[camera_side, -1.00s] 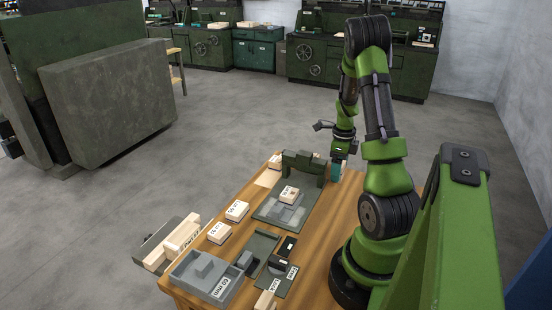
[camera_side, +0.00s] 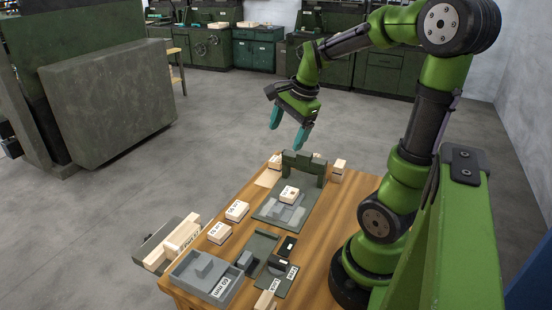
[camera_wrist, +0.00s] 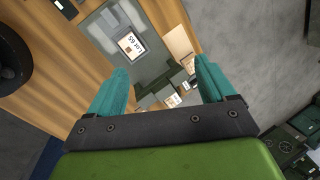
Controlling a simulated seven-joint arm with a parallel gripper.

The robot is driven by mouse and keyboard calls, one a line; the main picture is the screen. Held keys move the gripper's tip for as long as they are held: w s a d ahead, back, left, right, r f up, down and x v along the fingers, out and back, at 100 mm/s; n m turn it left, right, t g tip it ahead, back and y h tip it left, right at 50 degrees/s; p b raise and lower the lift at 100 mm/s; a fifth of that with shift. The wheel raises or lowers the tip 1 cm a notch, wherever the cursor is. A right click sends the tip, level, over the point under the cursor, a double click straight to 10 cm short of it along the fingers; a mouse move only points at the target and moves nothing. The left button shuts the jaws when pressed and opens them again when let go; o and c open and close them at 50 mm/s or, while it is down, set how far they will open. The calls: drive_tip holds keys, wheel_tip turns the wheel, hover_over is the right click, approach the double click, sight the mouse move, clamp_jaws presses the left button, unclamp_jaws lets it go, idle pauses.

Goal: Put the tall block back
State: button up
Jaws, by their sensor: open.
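A pale wooden block (camera_side: 338,171) stands upright at the far right end of the table, just right of the dark green bridge-shaped fixture (camera_side: 303,165); it looks like the tall block. My gripper (camera_side: 286,136) is open and empty, high above the far end of the table and left of that block, with its teal fingers pointing down. In the wrist view my gripper (camera_wrist: 162,68) has nothing between its fingers. Pale block faces (camera_wrist: 172,101) show by the fixture there, but I cannot tell which is the tall block.
A labelled block (camera_side: 289,194) sits on a grey stepped piece on the green plate (camera_side: 268,214). Labelled blocks (camera_side: 237,210) lie along the left edge. A grey tray (camera_side: 189,287) and a dark green tray (camera_side: 263,245) are nearer. Bare wood (camera_side: 335,212) lies right of the plate.

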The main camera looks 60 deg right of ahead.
drive_tip(key=s+a+r+n+t+y, duration=0.1)
drive_tip(key=s+a+r+n, duration=0.1)
drive_tip(key=a+n, duration=0.7)
drive_tip(key=s+a+r+n+t+y, duration=0.1)
drive_tip(key=a+r+n+t, duration=0.1)
drive_tip(key=a+n, duration=0.7)
drive_tip(key=a, duration=0.3)
drive_tip(key=shift+s+t, duration=0.3)
drive_tip(key=shift+s, duration=0.05)
drive_tip(key=shift+d+r, duration=0.1)
drive_tip(key=shift+r, duration=0.05)
